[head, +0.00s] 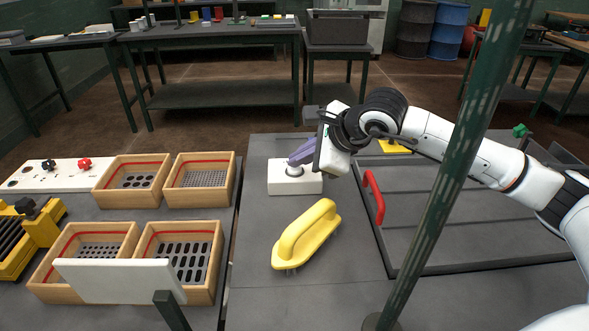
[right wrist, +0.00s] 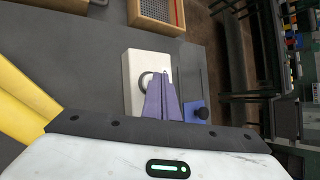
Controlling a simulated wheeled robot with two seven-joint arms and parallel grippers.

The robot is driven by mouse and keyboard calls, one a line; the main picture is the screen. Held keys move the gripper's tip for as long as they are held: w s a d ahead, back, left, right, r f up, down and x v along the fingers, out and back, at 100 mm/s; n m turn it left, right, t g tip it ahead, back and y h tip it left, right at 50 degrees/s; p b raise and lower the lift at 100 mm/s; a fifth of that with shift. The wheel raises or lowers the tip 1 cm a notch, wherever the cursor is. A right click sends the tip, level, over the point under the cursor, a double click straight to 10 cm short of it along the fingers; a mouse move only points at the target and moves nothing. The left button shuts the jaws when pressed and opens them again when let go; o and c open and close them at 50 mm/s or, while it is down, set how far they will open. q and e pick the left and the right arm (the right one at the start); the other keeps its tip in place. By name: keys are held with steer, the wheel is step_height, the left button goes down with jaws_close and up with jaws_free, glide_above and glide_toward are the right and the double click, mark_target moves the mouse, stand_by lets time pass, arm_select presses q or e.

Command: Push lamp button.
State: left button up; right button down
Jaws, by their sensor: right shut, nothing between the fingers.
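A white box (head: 281,185) with a round grey-rimmed button (head: 294,171) on top sits on the dark table, near its back left. In the right wrist view, the white box (right wrist: 134,62) shows with part of the ring-like button (right wrist: 146,79) beside the fingers. My right gripper (head: 291,162) is shut and empty, its purple fingers slanting down to the button. In the right wrist view, the fingertips (right wrist: 159,74) overlap the button's edge and hide part of it. I cannot tell whether they touch it. My left gripper is not in view.
A yellow brush-like handle (head: 306,234) lies in front of the box. A red handle (head: 374,197) stands on a dark panel to the right. A green post (head: 450,180) crosses the right side. Wooden bins (head: 198,180) stand left. A blue block with a black knob (right wrist: 202,113) is near the fingers.

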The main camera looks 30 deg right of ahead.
mark_target(299, 171)
steer(key=shift+f, duration=0.1)
stand_by(0.4)
steer(key=shift+r, duration=0.3)
steer(key=shift+r+p, duration=1.45)
steer(key=shift+r, duration=1.65)
